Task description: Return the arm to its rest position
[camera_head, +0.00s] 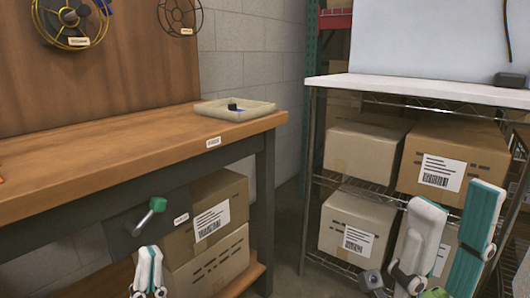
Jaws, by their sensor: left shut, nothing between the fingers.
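My left gripper (148,291) is at the bottom edge, left of centre, in front of the workbench's lower shelf. It is shut and empty, and its lower part is cut off by the frame. My right arm (421,240), white with teal panels, is folded at the lower right in front of the wire rack. Its gripper end is not clearly visible; I cannot make out its fingers.
A wooden workbench (95,160) fills the left, with a shallow tray (255,112) at its right end. A green-headed metal handle (148,216) projects from its front. Cardboard boxes (366,147) fill the wire rack (312,180). Clear floor (285,240) lies between bench and rack.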

